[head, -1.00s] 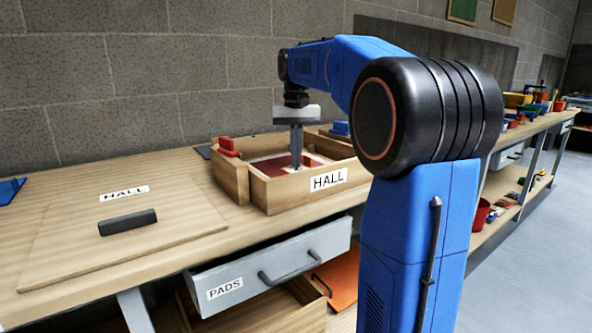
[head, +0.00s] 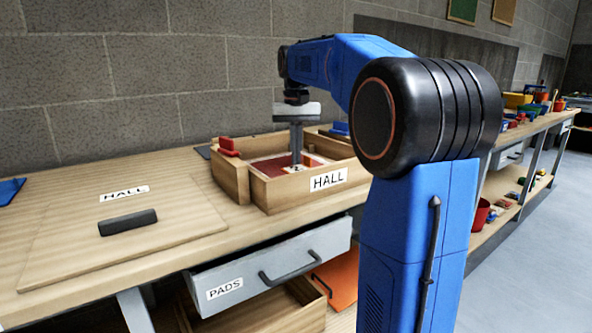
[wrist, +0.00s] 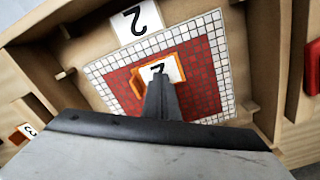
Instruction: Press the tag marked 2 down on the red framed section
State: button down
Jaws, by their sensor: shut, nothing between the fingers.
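The tag marked 2 (wrist: 162,68) is a white label on an orange piece (wrist: 138,82). It lies on the red mosaic section (wrist: 205,92), which has a border of small white tiles, inside a wooden box. A white plate with a larger 2 (wrist: 136,22) is at the section's edge in the wrist view. My gripper (wrist: 160,88) is shut and empty, its tips over the tag and hiding part of it. In the head view my gripper (head: 296,163) points down into the box marked HALL (head: 262,192). I cannot tell whether the tips touch the tag.
Wooden walls surround the section. A red block (head: 229,146) is on the box's left side, and a blue one (head: 340,128) behind. A piece marked 3 (wrist: 27,130) lies at the wrist view's left. The PADS drawer (head: 270,273) is open below. A board with a dark handle (head: 127,222) lies left.

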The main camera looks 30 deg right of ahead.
notch_tip(320, 180, up, 7)
jog(key=shift+f, duration=0.15)
dwell(0.7)
dwell(0.5)
